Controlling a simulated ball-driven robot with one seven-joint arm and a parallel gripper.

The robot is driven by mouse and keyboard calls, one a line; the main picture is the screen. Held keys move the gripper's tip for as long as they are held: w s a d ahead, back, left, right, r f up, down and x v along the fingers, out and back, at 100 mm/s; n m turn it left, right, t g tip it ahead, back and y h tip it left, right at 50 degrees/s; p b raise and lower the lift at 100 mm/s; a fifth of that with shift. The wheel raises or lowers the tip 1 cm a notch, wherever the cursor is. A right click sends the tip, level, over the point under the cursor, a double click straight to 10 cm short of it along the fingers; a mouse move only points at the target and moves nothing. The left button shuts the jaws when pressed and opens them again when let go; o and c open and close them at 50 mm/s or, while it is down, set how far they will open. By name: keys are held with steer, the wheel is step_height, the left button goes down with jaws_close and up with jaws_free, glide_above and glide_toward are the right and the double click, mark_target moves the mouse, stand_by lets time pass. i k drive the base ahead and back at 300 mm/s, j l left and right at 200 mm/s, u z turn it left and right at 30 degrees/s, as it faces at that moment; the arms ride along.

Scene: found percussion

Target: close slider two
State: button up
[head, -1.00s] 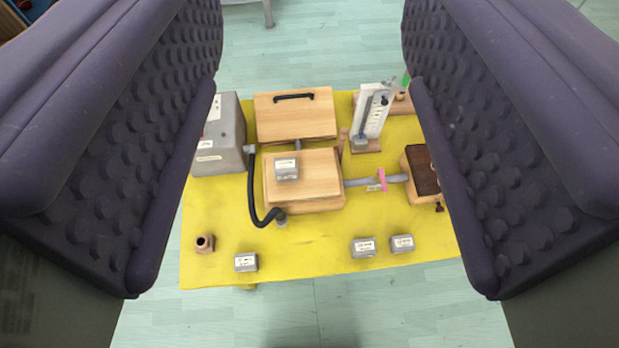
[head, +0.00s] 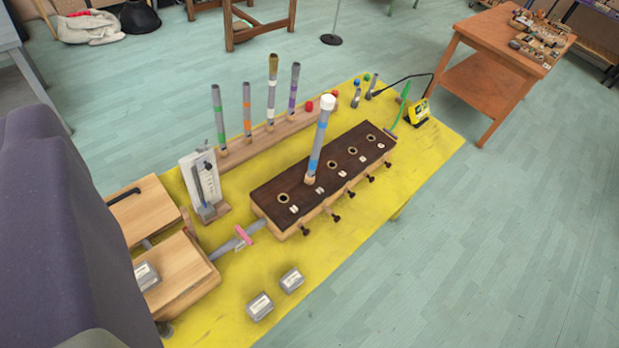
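A long wooden box with a dark brown top (head: 265,190) lies diagonally on the yellow table. A row of round holes runs along its top, with small white labels too small to read. Several dark slider knobs stick out of its front side, including the nearest knob (head: 304,231) and the one beside it (head: 335,217). I cannot tell which is slider two or how far each is pushed in. A white-topped tube with blue bands (head: 318,140) stands upright in the second hole from the near end.
Banded tubes (head: 247,110) stand in a wooden rail behind the box. A white gauge (head: 199,180), wooden bellows boards (head: 175,270) and small grey weights (head: 260,306) are at the left. Floor in front is clear.

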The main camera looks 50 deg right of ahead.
mark_target(335, 217)
steer(key=z, duration=1.3)
steer(key=i+l+u, duration=0.3)
steer(key=i+l, duration=0.35)
steer(key=i, duration=0.15)
